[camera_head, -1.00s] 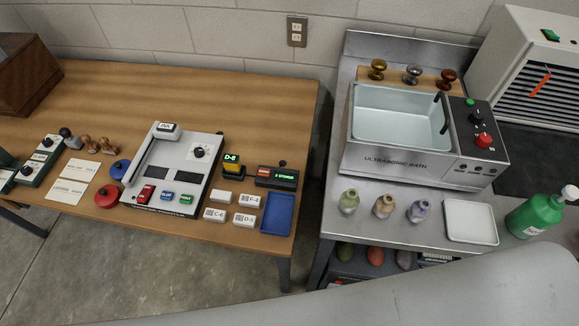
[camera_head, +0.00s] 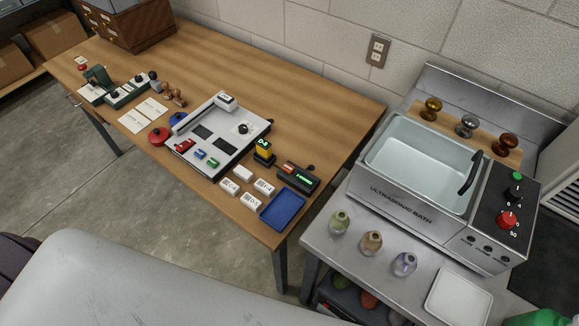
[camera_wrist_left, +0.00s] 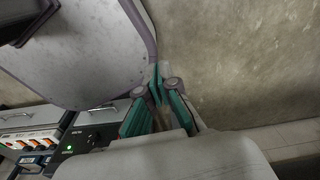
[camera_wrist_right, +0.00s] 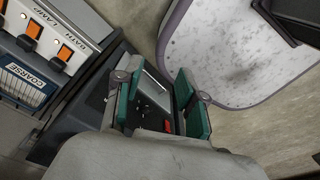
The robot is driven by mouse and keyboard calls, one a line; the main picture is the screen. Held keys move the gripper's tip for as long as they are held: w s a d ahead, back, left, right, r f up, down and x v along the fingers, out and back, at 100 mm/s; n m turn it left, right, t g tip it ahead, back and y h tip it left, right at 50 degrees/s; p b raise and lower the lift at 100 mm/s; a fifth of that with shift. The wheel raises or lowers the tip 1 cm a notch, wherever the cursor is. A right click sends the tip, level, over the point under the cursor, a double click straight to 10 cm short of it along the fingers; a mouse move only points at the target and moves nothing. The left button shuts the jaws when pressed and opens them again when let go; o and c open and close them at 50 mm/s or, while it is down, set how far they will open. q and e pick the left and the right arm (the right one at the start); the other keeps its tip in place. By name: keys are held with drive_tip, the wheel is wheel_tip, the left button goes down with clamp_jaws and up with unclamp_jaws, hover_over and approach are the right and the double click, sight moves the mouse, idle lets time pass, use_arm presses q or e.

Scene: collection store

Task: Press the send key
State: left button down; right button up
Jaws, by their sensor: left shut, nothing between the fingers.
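No key marked send can be read in the head view. A small black box (camera_head: 298,177) with a lit green display and a red part stands at the right end of the wooden table; its lettering is too small to read. Left of it stands a black and yellow unit (camera_head: 264,152) with a green display. A grey-white panel device (camera_head: 222,140) carries a knob and small coloured pieces. My left gripper (camera_wrist_left: 157,82) is shut and empty in the left wrist view. My right gripper (camera_wrist_right: 160,92) is open and empty in the right wrist view. Neither gripper shows in the head view.
A blue tray (camera_head: 283,209) and several white labelled blocks lie at the table's front right. The steel bench holds an ultrasonic bath (camera_head: 420,160), three small bottles and a white tray (camera_head: 459,298). A gap separates table and bench. The table's back half is largely clear.

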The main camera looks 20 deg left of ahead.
use_arm(q)
drive_tip(key=w+d+r+n+t+p, duration=0.25)
drive_tip(key=w+r+p, duration=0.25)
drive_tip(key=w+r, duration=0.95)
drive_tip(key=w+d+r+n+t+p, duration=0.15)
drive_tip(key=w+r+n+p, duration=0.25)
drive_tip(key=w+r, duration=1)
drive_tip(key=w+r+n, duration=0.3)
drive_tip(key=w+d+r+n+t+h+p, duration=0.1)
drive_tip(key=w+r+n, duration=0.3)
drive_tip(key=w+r+n+p, duration=0.1)
drive_tip(key=w+r+n, duration=0.2)
drive_tip(key=w, duration=0.1)
drive_tip(key=shift+d+r+n+t+h, duration=0.15)
drive_tip(key=shift+r+n+t+h, duration=0.1)
drive_tip(key=shift+t+h, duration=0.05)
drive_tip(key=w+d+r+n+t+p, duration=0.1)
drive_tip(key=w+r+n+t, duration=0.1)
drive_tip(key=w+r+n, duration=0.4)
drive_tip(key=w+n, duration=0.3)
drive_tip(key=w, duration=0.1)
drive_tip(key=shift+w+d+r+n+h, duration=0.2)
drive_tip(key=shift+r+n+h, duration=0.1)
drive_tip(key=shift+f, duration=0.1)
